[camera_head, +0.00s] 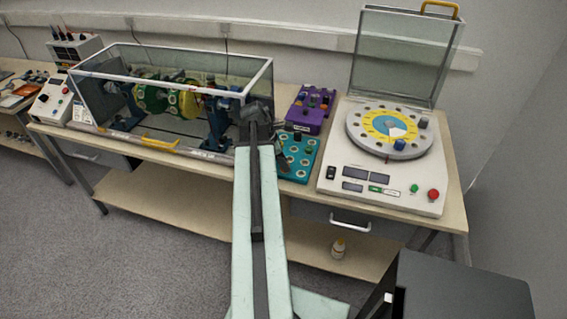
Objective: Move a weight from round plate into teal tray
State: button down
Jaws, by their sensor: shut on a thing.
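The teal tray (304,170) lies on the bench right of the glass-sided case, with several round pale spots and a few dark pieces on it. My arm covers its left edge. The round plate (362,142) is on the white machine at the right, with a yellow ring in its middle. A blue weight (399,145) stands at its front and a dark grey weight (423,122) at its right. My gripper (256,107) is by the right end of the case, up and left of the tray in the picture. It is shut on a weight, which my gripper hides.
The glass-sided case (170,62) with a green rotor stands close left of my gripper. A purple box (308,112) with knobs sits behind the teal tray. The white machine (345,172) has its clear lid (405,60) raised. Little bare bench shows between these.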

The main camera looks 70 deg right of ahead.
jog(key=shift+f, duration=0.1)
jog(key=c, duration=1.1)
grip_release()
jog(key=shift+o, duration=0.2)
jog(key=p+v, duration=0.7)
jog(key=v, duration=0.1)
jog(key=shift+f, duration=0.1)
jog(key=shift+s, duration=0.15)
